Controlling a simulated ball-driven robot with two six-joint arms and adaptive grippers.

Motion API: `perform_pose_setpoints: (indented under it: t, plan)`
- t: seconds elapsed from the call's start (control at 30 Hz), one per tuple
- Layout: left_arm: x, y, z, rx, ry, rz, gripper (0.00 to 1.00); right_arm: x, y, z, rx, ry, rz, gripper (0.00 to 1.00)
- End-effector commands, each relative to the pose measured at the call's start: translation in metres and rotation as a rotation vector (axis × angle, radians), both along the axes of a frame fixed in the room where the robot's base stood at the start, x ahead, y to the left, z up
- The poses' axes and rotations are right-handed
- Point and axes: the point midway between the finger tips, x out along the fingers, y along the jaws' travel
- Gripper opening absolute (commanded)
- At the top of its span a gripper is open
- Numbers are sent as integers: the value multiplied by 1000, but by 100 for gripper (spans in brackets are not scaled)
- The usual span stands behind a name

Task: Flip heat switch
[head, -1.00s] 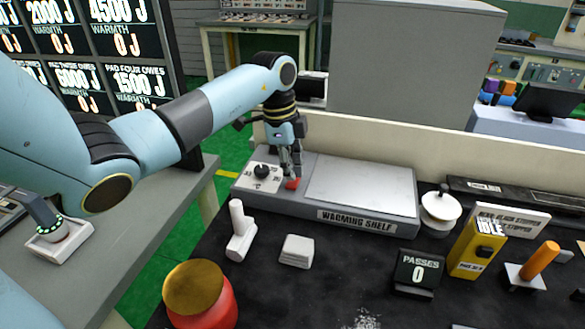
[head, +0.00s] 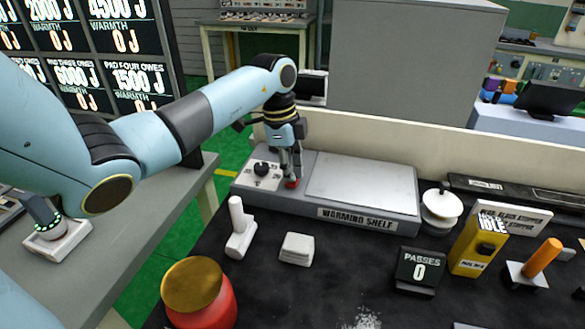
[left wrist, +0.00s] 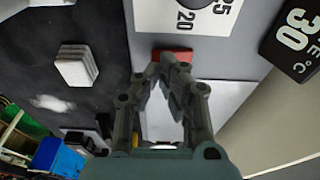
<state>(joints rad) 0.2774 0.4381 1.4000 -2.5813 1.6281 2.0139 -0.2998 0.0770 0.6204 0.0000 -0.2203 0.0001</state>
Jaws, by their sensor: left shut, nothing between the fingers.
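The red heat switch (head: 292,184) sits on the grey warming shelf unit (head: 365,208), just right of the black dial (head: 262,169). It also shows in the left wrist view (left wrist: 174,54), partly behind my fingertips. My left gripper (head: 292,176) is shut and empty, pointing down with its fingertips at the red switch. In the left wrist view the shut fingertips (left wrist: 168,62) overlap the switch's edge; they look to be touching it or very close. My right gripper is not in view.
A white handled block (head: 240,232) and a small white block (head: 297,249) stand in front of the unit. A red jar with a gold lid (head: 196,290) is nearer. A white knobbed lid (head: 441,207) stands to the right. A low wall runs behind.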

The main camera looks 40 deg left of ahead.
Motion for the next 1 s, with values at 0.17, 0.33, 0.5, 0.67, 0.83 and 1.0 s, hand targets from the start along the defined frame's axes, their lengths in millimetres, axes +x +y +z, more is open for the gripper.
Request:
perform_pose_setpoints:
  t: [0.17,0.33,0.5,0.67,0.83,1.0]
  plan:
    - [0,0,-3,0,0,0,0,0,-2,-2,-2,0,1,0]
    - [0,0,-6,0,1,0,0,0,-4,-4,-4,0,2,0]
    - [0,0,-8,0,1,0,0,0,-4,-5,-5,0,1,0]
    - [0,0,-11,0,1,0,0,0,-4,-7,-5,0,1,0]
    - [0,0,-9,0,0,0,0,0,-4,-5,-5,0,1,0]
    - [0,0,4,0,0,0,0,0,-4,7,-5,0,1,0]
